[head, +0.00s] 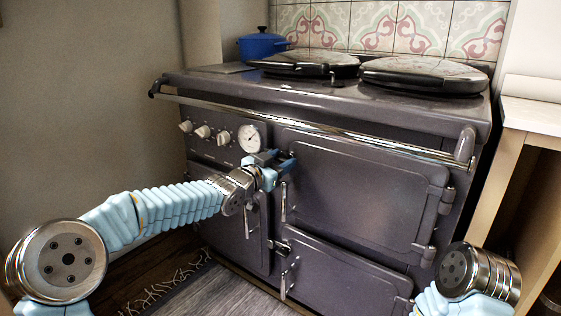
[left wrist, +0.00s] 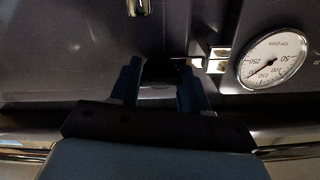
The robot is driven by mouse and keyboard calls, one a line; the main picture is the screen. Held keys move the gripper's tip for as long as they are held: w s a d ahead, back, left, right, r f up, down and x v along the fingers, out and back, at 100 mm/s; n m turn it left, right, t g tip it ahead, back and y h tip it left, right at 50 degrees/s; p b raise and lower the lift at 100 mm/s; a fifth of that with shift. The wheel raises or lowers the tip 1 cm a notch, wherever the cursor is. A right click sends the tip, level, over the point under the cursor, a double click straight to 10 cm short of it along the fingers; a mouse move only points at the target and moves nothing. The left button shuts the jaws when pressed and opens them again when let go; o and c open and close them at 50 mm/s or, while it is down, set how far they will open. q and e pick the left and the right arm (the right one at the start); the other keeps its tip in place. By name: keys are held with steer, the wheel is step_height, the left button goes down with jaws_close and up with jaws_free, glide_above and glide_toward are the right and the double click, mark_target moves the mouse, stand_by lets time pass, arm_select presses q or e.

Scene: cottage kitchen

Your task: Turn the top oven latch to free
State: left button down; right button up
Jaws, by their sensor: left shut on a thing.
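The top oven door (head: 365,190) is the grey upper right door of the range and looks closed. My left gripper (head: 281,161) is at its upper left edge, shut on the top oven latch. The left wrist view shows my left gripper (left wrist: 160,85) with both dark blue fingers around the grey latch (left wrist: 158,92), which is mostly hidden. A bright metal catch plate (left wrist: 218,58) is beside the fingers. A chrome handle (head: 284,203) hangs nearly upright below the gripper; whether it belongs to the latch I cannot tell. My right gripper is out of view.
The round gauge (head: 250,139), marked TOP OVEN in the wrist view (left wrist: 275,60), is close to my left fingers. Several white knobs (head: 203,132) are left of it. A chrome rail (head: 300,122) runs above. The lower door (head: 345,275) is below. A wooden counter (head: 530,115) is on the right.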

arm_select(q)
steer(key=shift+f+m+b, duration=0.1)
steer(key=shift+m+b, duration=0.8)
steer(key=shift+m, duration=0.4)
steer(key=m+b, duration=0.2)
steer(key=m, duration=0.3)
steer(key=shift+d, duration=0.1)
steer(key=m+b, duration=0.2)
steer(key=m, duration=0.3)
steer(key=shift+m, duration=0.4)
steer(key=shift+m+b, duration=0.85)
steer(key=shift+m, duration=1.35)
steer(key=c, duration=0.6)
jaws_free()
